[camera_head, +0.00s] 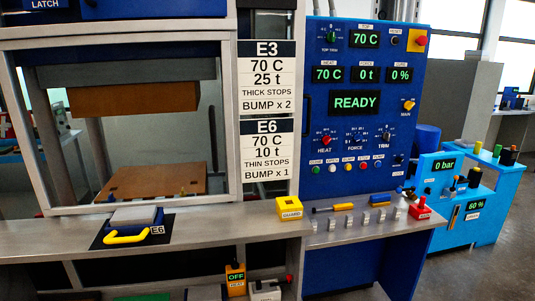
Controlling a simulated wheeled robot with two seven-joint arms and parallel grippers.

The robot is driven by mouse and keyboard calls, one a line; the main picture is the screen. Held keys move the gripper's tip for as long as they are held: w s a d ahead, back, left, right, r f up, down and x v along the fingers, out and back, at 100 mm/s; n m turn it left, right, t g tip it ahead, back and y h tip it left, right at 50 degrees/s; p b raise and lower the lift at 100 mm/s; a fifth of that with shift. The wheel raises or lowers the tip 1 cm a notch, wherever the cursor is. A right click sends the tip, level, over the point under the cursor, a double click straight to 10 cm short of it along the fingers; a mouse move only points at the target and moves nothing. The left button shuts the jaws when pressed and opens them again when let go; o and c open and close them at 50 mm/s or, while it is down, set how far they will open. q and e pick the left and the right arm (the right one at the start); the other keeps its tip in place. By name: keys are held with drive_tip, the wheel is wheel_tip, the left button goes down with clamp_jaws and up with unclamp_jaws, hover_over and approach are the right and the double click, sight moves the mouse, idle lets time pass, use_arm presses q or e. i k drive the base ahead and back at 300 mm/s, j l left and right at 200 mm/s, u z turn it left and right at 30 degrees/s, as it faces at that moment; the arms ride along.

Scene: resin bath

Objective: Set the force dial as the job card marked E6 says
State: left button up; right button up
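The job card E6 (266,155) hangs on the grey post, reading 70 C, 10 t, THIN STOPS, BUMP x 1. The force dial (354,137) is a small knob on the blue control panel (318,200), between the heat dial (326,140) and the trim dial (386,136). Its exact pointer setting is too small to read. The force display (365,75) above reads 0 t, and the heat display (327,75) reads 70 C. The large display reads READY. Neither of my grippers shows in this view.
Card E3 (267,76) hangs above card E6. A yellow-handled tool (130,229) lies on the left bench by a tag E6. The air before the panel is clear.

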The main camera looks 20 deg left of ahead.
sight(357, 138)
drive_tip(key=u, duration=0.35)
drive_tip(key=i+l+u, duration=0.45)
drive_tip(key=l+u, duration=0.2)
drive_tip(key=i+l+u, duration=0.15)
drive_tip(key=l+u, duration=0.15)
